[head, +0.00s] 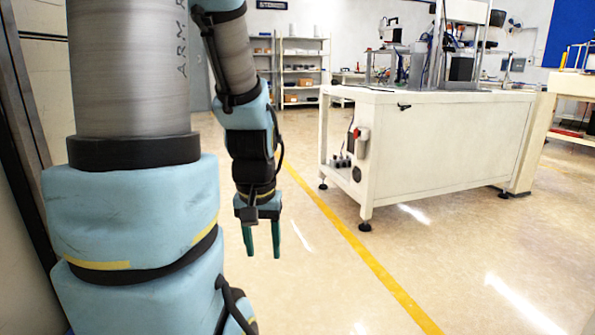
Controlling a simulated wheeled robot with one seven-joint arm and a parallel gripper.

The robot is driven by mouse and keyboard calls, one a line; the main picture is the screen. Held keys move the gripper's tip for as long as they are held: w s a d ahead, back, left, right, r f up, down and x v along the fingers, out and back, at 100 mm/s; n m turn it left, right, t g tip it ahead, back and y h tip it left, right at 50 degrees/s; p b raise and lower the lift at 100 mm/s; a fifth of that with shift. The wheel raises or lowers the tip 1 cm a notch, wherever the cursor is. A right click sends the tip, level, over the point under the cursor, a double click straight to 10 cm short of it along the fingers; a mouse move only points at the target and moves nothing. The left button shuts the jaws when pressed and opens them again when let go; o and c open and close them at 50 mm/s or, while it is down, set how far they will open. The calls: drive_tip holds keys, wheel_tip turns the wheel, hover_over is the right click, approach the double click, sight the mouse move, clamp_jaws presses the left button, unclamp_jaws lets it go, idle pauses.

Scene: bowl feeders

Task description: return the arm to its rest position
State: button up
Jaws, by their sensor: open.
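My arm, in light blue covers with grey and black links, fills the left of the head view. It bends at the top and its forearm hangs down. My gripper (262,241) points straight down above the floor, with two dark green fingers apart and nothing between them. It is left of the white machine cabinet and touches nothing that I can see.
A white machine cabinet (440,145) on black feet stands at right, with equipment on top. Shelves (301,75) stand at the back wall. A yellow line (350,240) crosses the shiny floor (480,240). The floor between my gripper and the cabinet is clear.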

wheel_tip(320, 180, up, 36)
drive_tip(key=p, duration=3.4)
drive_tip(key=shift+d, duration=0.15)
